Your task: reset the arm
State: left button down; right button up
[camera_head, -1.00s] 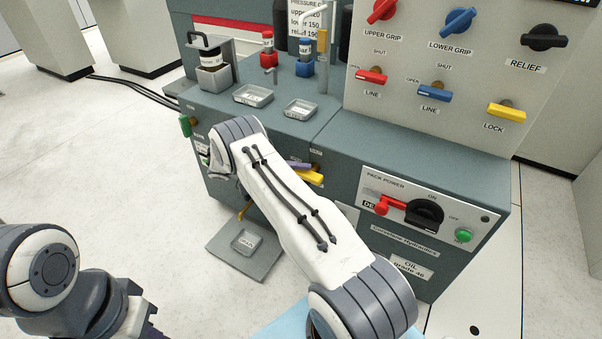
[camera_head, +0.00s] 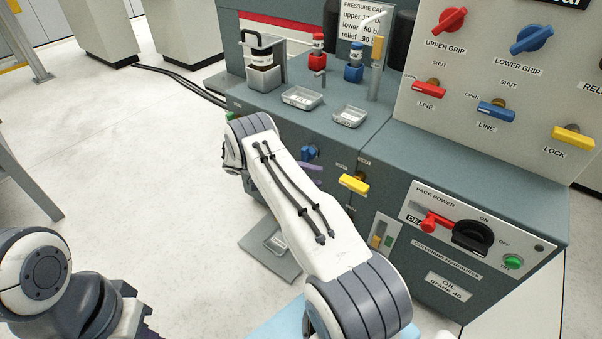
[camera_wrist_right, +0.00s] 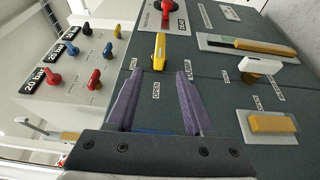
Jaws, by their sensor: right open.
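My right arm reaches across the head view to the front of the grey hydraulic cabinet (camera_head: 470,200). Its gripper is mostly hidden there behind my arm link; only a purple finger part shows near a yellow handle. In the right wrist view my right gripper (camera_wrist_right: 172,75) has two purple fingers spread apart with nothing between them. The fingertips are near the cabinet face, close to the yellow handle (camera_wrist_right: 160,48). My left arm is at the lower left of the head view; only a dark purple sliver of its gripper (camera_head: 150,333) shows at the bottom edge.
The cabinet top holds small trays (camera_head: 302,98), a red-capped bottle (camera_head: 317,55) and a blue-capped one (camera_head: 353,65). The upright panel (camera_head: 430,70) carries red, blue and yellow handles. A grey plate (camera_head: 255,245) lies on the floor by the cabinet. Open floor is at left.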

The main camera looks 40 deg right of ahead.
jog(key=shift+w+a, duration=0.25)
jog(key=shift+w+a, duration=0.1)
jog(key=s+a+r+n+t+y+p, duration=0.1)
jog(key=a+r+n+t+y, duration=0.1)
jog(key=a+r+n+t, duration=0.6)
jog(key=s+a+r+n+t+y+p, duration=0.1)
jog(key=a+r, duration=0.3)
jog(key=a, duration=0.8)
jog(key=s+a+r+n+t+y+p, duration=0.1)
jog(key=s+a+r+n+t+y, duration=0.25)
jog(key=s+a, duration=0.5)
jog(key=s+a+r+n+t+y+p, duration=0.1)
jog(key=s+a+n+t+y, duration=0.1)
jog(key=s+a+n+y, duration=0.6)
notch_tip(320, 180, up, 38)
jog(key=s+m+h+p, duration=0.2)
jog(key=h+p, duration=0.1)
jog(key=p, duration=3.4)
jog(key=shift+d+p, duration=0.3)
jog(key=shift+p, duration=0.1)
